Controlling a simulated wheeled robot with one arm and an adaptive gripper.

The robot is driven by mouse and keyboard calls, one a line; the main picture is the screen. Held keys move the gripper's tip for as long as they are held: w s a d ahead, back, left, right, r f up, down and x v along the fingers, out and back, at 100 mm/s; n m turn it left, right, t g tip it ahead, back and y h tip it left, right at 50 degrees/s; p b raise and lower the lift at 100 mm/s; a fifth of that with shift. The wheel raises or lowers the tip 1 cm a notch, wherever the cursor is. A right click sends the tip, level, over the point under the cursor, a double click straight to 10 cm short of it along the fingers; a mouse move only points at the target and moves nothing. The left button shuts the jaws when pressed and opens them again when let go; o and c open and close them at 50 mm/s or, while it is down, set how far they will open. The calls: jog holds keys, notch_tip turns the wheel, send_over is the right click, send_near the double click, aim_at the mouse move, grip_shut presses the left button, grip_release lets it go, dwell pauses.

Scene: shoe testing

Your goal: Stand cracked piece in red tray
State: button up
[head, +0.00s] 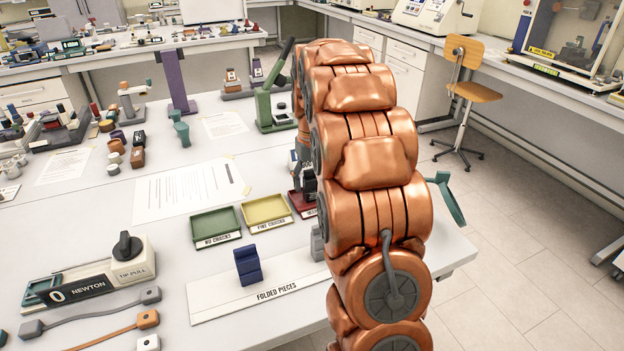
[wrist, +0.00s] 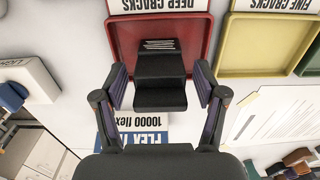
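The red tray (wrist: 198,38) lies under my gripper in the wrist view, behind a "DEEP CRACKS" label. A black folded piece (wrist: 160,68) with pale crack lines stands in it, its near part towards the tray's near edge. My gripper (wrist: 160,87) is open around the piece, one finger on each side with a narrow gap between each finger and the piece. In the head view only a corner of the red tray (head: 301,206) shows; my arm hides most of it and the gripper.
The yellow tray (head: 266,209) and green tray (head: 215,226) stand beside the red one, both empty. On the "FOLDED PIECES" strip (head: 215,301) are a blue piece (head: 248,265) and a partly hidden grey piece (head: 317,243). A tip-pull gauge (head: 128,260) stands at left.

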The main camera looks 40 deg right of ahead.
dwell(0.3)
notch_tip(320, 180, up, 12)
dwell(0.7)
dwell(0.5)
jog(key=s+a+f+n+p, duration=0.1)
jog(key=s+a+n, duration=0.1)
jog(key=s+a, duration=1.2)
jog(key=s+a+f+g, duration=0.1)
jog(key=s+a+f, duration=0.3)
jog(key=s, duration=0.5)
jog(key=s+a+f+n+p, duration=0.1)
jog(key=s+a+f, duration=0.3)
jog(key=s+a, duration=0.3)
jog(key=s, duration=0.3)
jog(key=shift+a+g, duration=0.2)
jog(key=shift+g, duration=0.2)
